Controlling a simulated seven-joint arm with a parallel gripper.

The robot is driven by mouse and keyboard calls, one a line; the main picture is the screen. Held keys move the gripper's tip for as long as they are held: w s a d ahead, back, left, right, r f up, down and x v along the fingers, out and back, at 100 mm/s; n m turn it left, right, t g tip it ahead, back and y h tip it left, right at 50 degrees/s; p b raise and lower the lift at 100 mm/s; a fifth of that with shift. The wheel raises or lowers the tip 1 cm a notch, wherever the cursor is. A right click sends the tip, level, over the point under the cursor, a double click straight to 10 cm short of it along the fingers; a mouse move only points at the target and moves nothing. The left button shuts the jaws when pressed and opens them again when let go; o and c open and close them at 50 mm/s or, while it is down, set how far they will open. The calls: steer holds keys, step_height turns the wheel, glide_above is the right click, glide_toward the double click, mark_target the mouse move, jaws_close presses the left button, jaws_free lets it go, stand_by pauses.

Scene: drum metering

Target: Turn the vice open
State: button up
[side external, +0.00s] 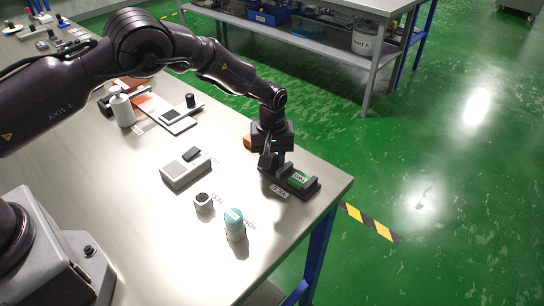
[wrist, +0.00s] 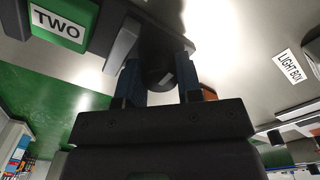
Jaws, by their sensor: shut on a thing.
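The dark vice (side external: 307,189) stands near the right end of the bench. A green block (side external: 300,179) sits between its jaws. My gripper (side external: 268,164) is at the left end of the vice, pointing down. In the wrist view my gripper (wrist: 160,82) has its two fingers on either side of a dark round knob or handle (wrist: 160,72) and is shut on it. The knob is mostly hidden in the side view.
A grey box (side external: 186,171), a small white-and-black cylinder (side external: 203,204) and a blue-capped container (side external: 235,226) stand left of and in front of the vice. An orange item (side external: 248,142) lies close behind my gripper. The bench edge is close on the right.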

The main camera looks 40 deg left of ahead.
stand_by(0.3)
steer(key=o, duration=0.9)
steer(key=shift+o, duration=0.2)
steer(key=shift+r, duration=4)
